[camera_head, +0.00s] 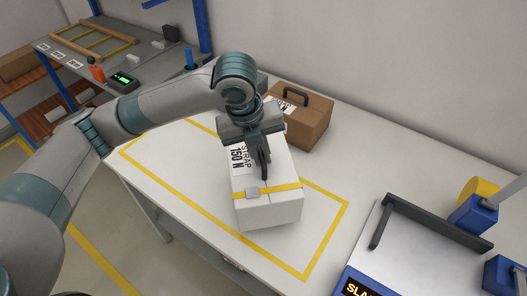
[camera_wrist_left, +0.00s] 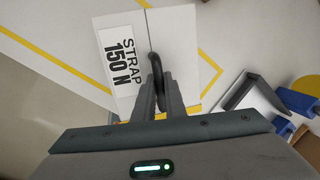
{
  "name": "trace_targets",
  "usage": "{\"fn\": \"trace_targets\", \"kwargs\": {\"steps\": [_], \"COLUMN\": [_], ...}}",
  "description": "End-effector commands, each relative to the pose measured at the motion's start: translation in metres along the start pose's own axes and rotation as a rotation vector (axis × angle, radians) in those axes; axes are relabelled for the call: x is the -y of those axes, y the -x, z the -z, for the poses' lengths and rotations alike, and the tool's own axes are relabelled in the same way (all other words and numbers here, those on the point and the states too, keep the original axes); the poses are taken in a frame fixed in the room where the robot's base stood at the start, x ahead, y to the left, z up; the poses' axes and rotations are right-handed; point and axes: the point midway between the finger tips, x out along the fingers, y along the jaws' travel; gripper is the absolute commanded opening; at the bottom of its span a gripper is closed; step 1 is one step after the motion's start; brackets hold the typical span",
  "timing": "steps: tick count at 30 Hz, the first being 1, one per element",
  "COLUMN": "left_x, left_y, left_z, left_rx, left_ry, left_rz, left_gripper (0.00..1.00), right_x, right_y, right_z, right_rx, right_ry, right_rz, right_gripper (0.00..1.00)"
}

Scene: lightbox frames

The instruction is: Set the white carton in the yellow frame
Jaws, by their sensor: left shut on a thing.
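The white carton (camera_head: 268,211) has a yellow strap with a grey buckle and a label reading "STRAP 150 N". It stands on the white table within the yellow frame (camera_head: 325,240) marked on the tabletop. I cannot tell if its base rests fully on the table. My left gripper (camera_head: 264,172) is above the carton and shut on its dark handle. The left wrist view shows the handle between the fingers (camera_wrist_left: 158,92) and the carton top (camera_wrist_left: 177,45) beneath. The carton hides part of the frame's far side. My right gripper is not in view.
A brown box (camera_head: 305,122) with a black handle stands just behind the carton. A grey plate device (camera_head: 420,250) with blue parts and a display is at the right. A side bench (camera_head: 95,75) with a bottle and a scale is at the back left.

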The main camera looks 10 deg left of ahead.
Motion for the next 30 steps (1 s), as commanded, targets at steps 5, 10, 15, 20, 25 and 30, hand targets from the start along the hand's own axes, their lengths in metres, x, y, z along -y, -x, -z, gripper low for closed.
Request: {"fn": "trace_targets", "kwargs": {"steps": [5,10,15,20,25,30], "left_x": [0.0,-0.004,-0.006,-0.007,-0.007,-0.008], "left_y": [-0.002,-0.017,-0.033,-0.037,-0.037,-0.04], "left_z": [0.0,0.003,0.003,0.003,0.003,0.004], "left_rx": [0.0,-0.002,0.0,0.002,0.002,-0.001], "left_ry": [0.001,0.0,0.001,-0.001,0.0,0.0], "left_rz": [0.002,0.0,0.002,0.003,0.003,-0.001], "left_gripper": [0.0,0.0,0.0,0.0,0.0,0.29], "right_x": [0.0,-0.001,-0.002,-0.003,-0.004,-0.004], "right_y": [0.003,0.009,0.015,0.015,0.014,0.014], "right_z": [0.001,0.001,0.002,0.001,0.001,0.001], "right_rx": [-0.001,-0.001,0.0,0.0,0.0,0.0], "right_ry": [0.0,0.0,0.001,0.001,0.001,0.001], "right_rz": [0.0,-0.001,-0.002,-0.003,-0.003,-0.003], "right_gripper": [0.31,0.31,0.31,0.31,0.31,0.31]}}
